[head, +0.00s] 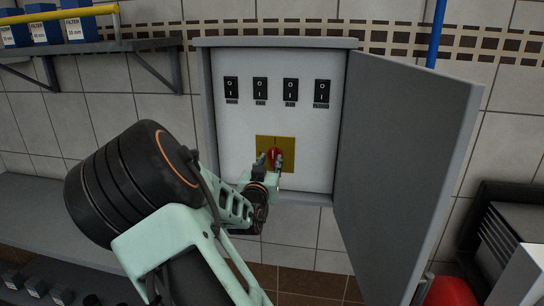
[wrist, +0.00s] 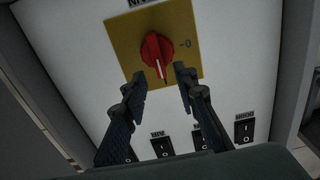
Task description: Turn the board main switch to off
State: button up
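The main switch is a red rotary knob (head: 274,153) on a yellow plate (head: 290,142), low on the white panel inside the open board. In the wrist view, the knob (wrist: 155,52) has its ridge and white mark pointing roughly down the picture. A "0" is printed on the plate (wrist: 185,22) to the knob's right. My gripper (head: 270,163) is at the knob's front. In the wrist view, its fingers (wrist: 160,77) are open, one to each side of the knob's lower end, with a gap visible; contact does not show.
Several black rocker switches (head: 260,89) sit in a row above the plate. The grey board door (head: 400,165) stands open to the right, close to my arm. A shelf (head: 95,47) with blue filter boxes is at left. A red object (head: 450,292) is at lower right.

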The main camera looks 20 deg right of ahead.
aim_at(273, 155)
jog(key=shift+x, duration=2)
jog(key=shift+c, duration=0.7)
grip_shut()
